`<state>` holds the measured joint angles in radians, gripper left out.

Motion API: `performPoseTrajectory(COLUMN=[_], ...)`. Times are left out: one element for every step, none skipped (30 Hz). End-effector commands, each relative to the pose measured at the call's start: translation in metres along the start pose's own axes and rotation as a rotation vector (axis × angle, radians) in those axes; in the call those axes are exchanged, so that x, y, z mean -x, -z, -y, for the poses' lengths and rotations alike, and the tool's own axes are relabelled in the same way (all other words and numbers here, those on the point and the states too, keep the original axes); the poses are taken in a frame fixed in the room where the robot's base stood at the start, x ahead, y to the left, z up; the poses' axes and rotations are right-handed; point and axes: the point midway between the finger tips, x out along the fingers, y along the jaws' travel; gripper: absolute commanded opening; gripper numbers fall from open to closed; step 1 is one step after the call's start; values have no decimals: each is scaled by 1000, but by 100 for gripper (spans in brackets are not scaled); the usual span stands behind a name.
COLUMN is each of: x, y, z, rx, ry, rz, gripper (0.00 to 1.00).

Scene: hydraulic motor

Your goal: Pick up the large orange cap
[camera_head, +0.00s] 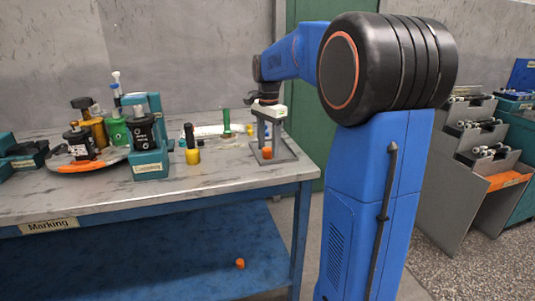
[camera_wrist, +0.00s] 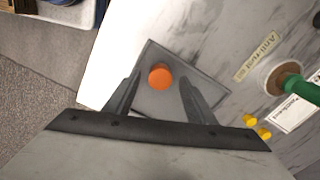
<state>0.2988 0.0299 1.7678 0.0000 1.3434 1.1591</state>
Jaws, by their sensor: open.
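An orange cap (camera_head: 267,152) sits in a grey square tray (camera_head: 287,156) near the right end of the marble table. In the wrist view the cap (camera_wrist: 160,76) lies in the tray (camera_wrist: 205,82), between and just beyond the fingertips. My gripper (camera_head: 268,140) is over the tray and points down at the cap. In the wrist view my gripper (camera_wrist: 158,88) is open with nothing between its fingers. I cannot tell whether the fingers are level with the cap. Another small orange piece (camera_head: 240,263) lies on the blue lower shelf.
A yellow-based marker (camera_head: 192,150), a teal press (camera_head: 148,150) and an orange round plate (camera_head: 75,163) with bottles stand further left. The table's right edge is close.

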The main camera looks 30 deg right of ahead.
Motion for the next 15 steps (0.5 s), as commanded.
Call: performPoseTrajectory(x=[0,0,0,0,0,0,0,0,0,0,0,0,0,0,0], y=[0,0,0,0,0,0,0,0,0,0,0,0,0,0,0], z=[0,0,0,0,0,0,0,0,0,0,0,0,0,0,0], rx=[0,0,0,0,0,0,0,0,0,0,0,0,0,0,0], ry=[0,0,0,0,0,0,0,0,0,0,0,0,0,0,0], rz=[0,0,0,0,0,0,0,0,0,0,0,0,0,0,0], gripper=[50,50,50,48,40,31,24,17,7,7,7,7,7,7,7])
